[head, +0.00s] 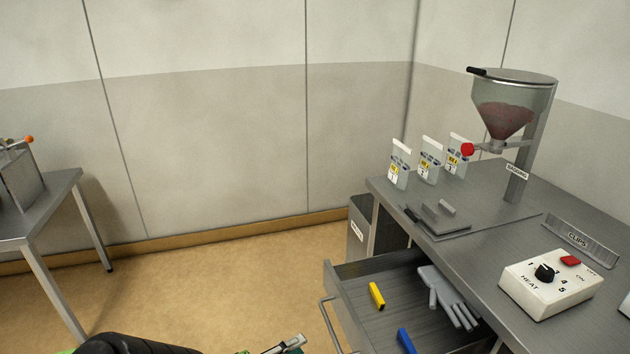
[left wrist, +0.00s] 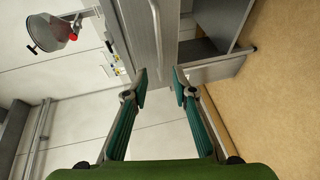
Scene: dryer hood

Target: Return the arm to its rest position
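My left gripper (head: 290,344) shows only partly at the bottom edge of the head view, left of the open drawer (head: 345,305), with my dark arm coming in beside it. In the left wrist view its two green-sided fingers (left wrist: 161,80) are apart with nothing between them. Beyond the fingertips that view shows the grey bench front and a drawer handle (left wrist: 157,22); the fingers look clear of them, though the exact distance is hard to tell. My right gripper is in neither view.
On the bench stand a hopper (head: 512,100), several pouches and a heat control box (head: 550,284). Floor (head: 215,290) is clear between bench and left table (head: 50,205).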

